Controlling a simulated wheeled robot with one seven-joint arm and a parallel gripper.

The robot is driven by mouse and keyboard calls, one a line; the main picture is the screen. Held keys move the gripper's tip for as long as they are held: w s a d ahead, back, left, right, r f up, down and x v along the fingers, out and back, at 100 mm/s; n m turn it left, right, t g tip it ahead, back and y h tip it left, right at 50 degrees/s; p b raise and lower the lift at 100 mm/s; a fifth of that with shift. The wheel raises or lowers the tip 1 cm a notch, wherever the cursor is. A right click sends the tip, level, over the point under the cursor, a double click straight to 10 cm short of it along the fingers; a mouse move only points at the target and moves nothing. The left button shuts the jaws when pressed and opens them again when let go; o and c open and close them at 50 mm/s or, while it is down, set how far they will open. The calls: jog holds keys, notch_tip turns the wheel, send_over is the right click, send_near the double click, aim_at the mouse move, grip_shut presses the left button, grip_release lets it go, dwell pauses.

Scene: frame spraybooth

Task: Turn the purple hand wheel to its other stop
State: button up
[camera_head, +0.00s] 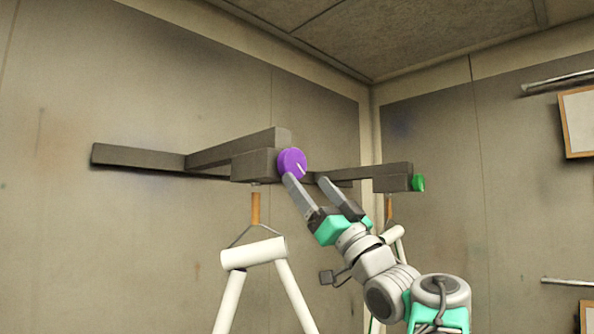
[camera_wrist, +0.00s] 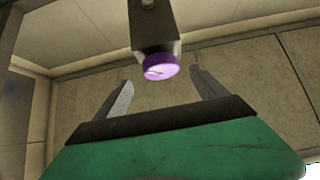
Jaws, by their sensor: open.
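The purple hand wheel (camera_head: 292,162) is a round knob with a pale line mark, on the end of a dark grey block on a wall bracket. In the wrist view the wheel (camera_wrist: 161,68) shows above and between my two fingers, with its pale mark running roughly sideways. My gripper (camera_head: 304,179) is open and just below and right of the wheel in the head view. In the wrist view my gripper (camera_wrist: 160,88) has its fingers spread wide, one on each side of the wheel. I cannot tell whether a finger touches it.
A dark grey bracket (camera_head: 140,158) holds the wheel's block against the left wall. A second bracket to the right carries a green knob (camera_head: 418,184). A white frame (camera_head: 254,253) hangs below the purple wheel's block. A framed panel (camera_head: 580,120) is on the right wall.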

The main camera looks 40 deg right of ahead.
aim_at(296, 170)
jog(key=p+x, duration=0.1)
jog(key=x, duration=0.3)
jog(key=shift+w+a+r+p, duration=0.1)
jog(key=shift+w+r+p, duration=0.15)
jog(key=shift+w+p, duration=0.15)
jog(key=shift+c, duration=0.4)
jog(key=shift+f, duration=0.1)
jog(key=c, duration=1.3)
